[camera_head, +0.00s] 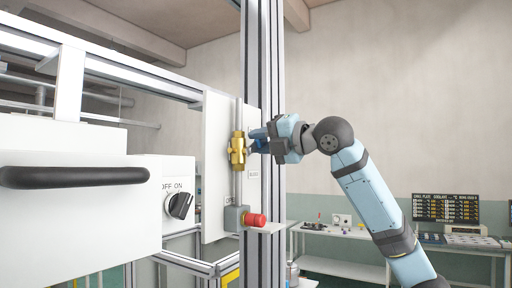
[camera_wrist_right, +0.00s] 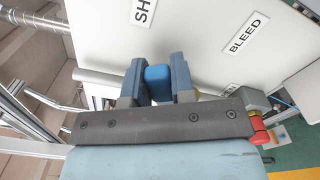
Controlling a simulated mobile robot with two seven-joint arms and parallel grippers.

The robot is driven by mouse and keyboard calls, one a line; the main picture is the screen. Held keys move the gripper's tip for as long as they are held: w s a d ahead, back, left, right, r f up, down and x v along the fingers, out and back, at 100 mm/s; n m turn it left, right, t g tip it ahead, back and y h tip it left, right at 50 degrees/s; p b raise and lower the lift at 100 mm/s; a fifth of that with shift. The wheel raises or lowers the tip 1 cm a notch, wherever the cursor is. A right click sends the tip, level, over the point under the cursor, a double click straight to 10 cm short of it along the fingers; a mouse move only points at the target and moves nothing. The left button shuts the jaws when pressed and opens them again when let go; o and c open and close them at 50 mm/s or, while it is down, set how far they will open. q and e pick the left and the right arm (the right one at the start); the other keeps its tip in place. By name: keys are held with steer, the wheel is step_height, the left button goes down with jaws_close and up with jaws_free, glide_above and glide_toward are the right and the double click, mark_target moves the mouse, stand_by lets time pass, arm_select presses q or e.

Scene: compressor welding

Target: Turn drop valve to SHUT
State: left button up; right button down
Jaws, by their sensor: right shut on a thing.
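The drop valve shows in the head view as a brass body (camera_head: 237,151) on a vertical pipe in front of a white panel. My right gripper (camera_head: 261,140) reaches it from the right. In the right wrist view my right gripper (camera_wrist_right: 157,82) is shut on the valve's blue handle (camera_wrist_right: 157,75), which sits between its two fingers. A label beginning "SH" (camera_wrist_right: 143,10) shows at the top, cut off by the frame edge, and a "BLEED" label (camera_wrist_right: 245,34) lies to its right. My left gripper is not in view.
A red knob (camera_head: 255,220) on a grey box sits below the valve. A metal upright (camera_head: 263,60) stands close behind the gripper. An OFF/ON rotary switch (camera_head: 180,205) and a cabinet with a black handle (camera_head: 75,177) are at left. A workbench (camera_head: 340,233) stands behind.

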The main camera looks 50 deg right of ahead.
steer(key=shift+r+n, duration=0.1)
steer(key=shift+n, duration=0.2)
steer(key=c, duration=1)
jaws_free()
steer(key=shift+o, duration=0.2)
steer(key=shift+s, duration=0.2)
steer(key=s+d+b, duration=0.1)
steer(key=s+b, duration=0.5)
steer(key=s, duration=0.7)
steer(key=shift+s, duration=0.2)
